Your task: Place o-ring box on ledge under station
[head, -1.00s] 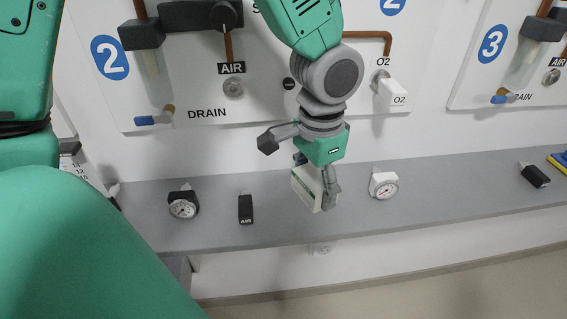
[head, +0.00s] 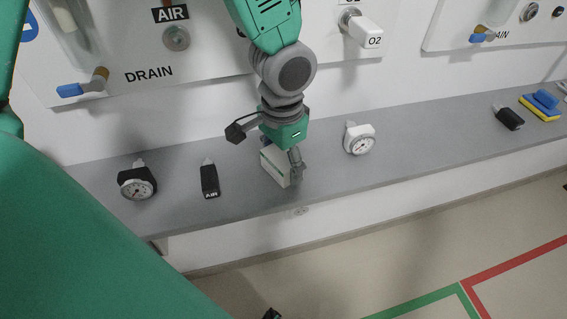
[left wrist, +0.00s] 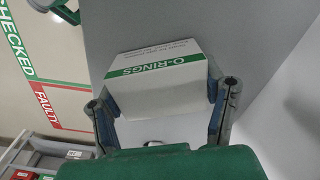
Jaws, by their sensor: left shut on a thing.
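The o-ring box (head: 277,167) is small and white with a green stripe. In the left wrist view the box (left wrist: 160,78) shows the print "O-RINGS". My left gripper (head: 283,160) is shut on it, with a finger on each side, in the left wrist view (left wrist: 162,105). The box is at the grey ledge (head: 230,170), near its front edge, below the station panel (head: 190,50). I cannot tell whether its underside touches the ledge. My right gripper does not show.
On the ledge, a black gauge (head: 137,182) and a black AIR block (head: 209,180) stand left of the box. A white gauge (head: 359,139) stands to its right. Farther right are a black block (head: 508,117) and a blue and yellow item (head: 541,104).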

